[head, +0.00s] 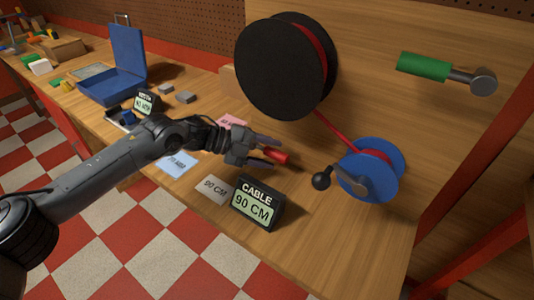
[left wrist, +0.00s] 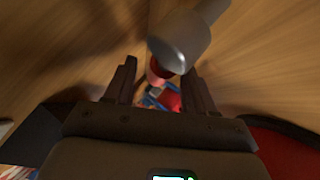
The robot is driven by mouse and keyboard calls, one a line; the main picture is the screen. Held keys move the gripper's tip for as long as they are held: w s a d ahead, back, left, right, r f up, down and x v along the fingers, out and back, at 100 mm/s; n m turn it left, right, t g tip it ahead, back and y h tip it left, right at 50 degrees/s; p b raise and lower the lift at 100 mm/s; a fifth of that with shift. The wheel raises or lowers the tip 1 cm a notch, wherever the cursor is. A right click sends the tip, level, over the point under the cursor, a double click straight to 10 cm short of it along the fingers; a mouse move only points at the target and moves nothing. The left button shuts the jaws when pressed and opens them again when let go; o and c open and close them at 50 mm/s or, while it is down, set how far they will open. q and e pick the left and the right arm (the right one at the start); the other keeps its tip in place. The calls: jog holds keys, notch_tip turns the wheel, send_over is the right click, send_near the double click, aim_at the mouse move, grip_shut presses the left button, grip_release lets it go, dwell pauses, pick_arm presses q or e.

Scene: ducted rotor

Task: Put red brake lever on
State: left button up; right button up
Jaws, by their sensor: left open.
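The red brake lever's handle (head: 276,156) shows in the head view at the fingertips of my left gripper (head: 268,151), low in front of the wooden panel. In the left wrist view its red part (left wrist: 157,73) shows between the two fingers (left wrist: 160,85), beside a grey rounded metal end (left wrist: 181,42). The fingers are apart, one on each side of the red part; I cannot tell if either touches it. The gripper hides part of the lever in the head view. My right gripper is not in view.
A green lever (head: 423,66) is on the panel at upper right. A black spool (head: 275,65) feeds red cable to a blue spool (head: 368,180) with a black-knobbed crank (head: 322,180). A CABLE 90 CM display (head: 257,204) stands at the bench front. A blue case (head: 112,85) is open further left.

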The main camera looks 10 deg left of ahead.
pick_arm(q)
jog(key=shift+c, duration=0.5)
grip_shut()
